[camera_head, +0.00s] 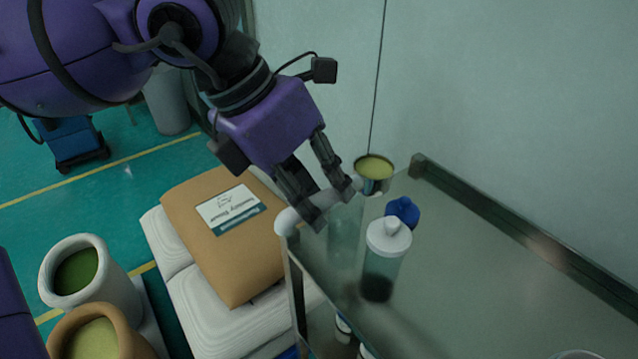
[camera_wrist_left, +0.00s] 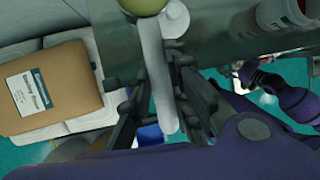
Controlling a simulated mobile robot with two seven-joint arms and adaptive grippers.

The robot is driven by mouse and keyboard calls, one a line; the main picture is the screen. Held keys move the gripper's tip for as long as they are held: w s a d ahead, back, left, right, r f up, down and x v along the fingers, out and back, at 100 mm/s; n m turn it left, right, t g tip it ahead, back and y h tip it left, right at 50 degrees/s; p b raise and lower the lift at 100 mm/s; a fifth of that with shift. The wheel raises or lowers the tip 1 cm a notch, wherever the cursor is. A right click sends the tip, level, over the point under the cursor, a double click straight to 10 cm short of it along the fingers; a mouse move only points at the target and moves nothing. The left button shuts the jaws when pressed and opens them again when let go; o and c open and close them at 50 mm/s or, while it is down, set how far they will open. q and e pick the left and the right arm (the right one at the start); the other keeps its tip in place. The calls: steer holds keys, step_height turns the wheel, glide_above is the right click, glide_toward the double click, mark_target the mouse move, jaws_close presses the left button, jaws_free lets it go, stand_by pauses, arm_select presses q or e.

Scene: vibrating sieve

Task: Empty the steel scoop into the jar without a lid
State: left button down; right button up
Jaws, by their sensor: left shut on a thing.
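The steel scoop (camera_head: 375,169) has a round cup with yellow-green material in it and a long pale handle. My left gripper (camera_head: 330,206) is shut on the handle. The cup is held over the back left of the glassy table; it also shows at the top of the left wrist view (camera_wrist_left: 143,6). A clear jar (camera_head: 385,262) with a white knobbed lid and dark contents stands in front of the cup. A blue lid or cap (camera_head: 403,210) shows behind it. A faint clear shape (camera_head: 345,238) beside the jar may be another vessel; I cannot tell if it is open.
The table's raised metal edge (camera_head: 530,235) runs along the wall. A brown labelled sack (camera_head: 228,235) lies on white sacks left of the table. Open sacks (camera_head: 77,272) stand further left. A white container (camera_wrist_left: 283,14) shows in the left wrist view. The table's right part is mostly clear.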

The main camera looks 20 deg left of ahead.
arm_select(q)
steer(key=shift+f, duration=0.75)
steer(key=shift+f+b, duration=0.7)
steer(key=shift+f, duration=0.1)
arm_select(e)
steer(key=shift+w+a+r+p, duration=0.1)
steer(key=shift+w+r+p, duration=0.1)
steer(key=shift+w+p, duration=0.45)
arm_select(q)
steer(key=w+a+f+n+g+h+b, duration=0.1)
steer(key=n+g+h, duration=0.1)
steer(key=h, duration=0.4)
steer(key=w+a+n+g+h+b, duration=0.1)
steer(key=a+n+g+h, duration=0.1)
steer(key=h, duration=0.4)
steer(key=w+a+f+n+g+h+b, duration=0.1)
steer(key=n+h, duration=0.1)
steer(key=h, duration=0.4)
steer(key=shift+a+f+n+g+b, duration=0.2)
steer(key=shift+f+n+g+b, duration=0.1)
steer(key=shift+f+n+g, duration=0.1)
arm_select(e)
steer(key=f, duration=0.2)
steer(key=s+f, duration=0.1)
steer(key=f, duration=0.1)
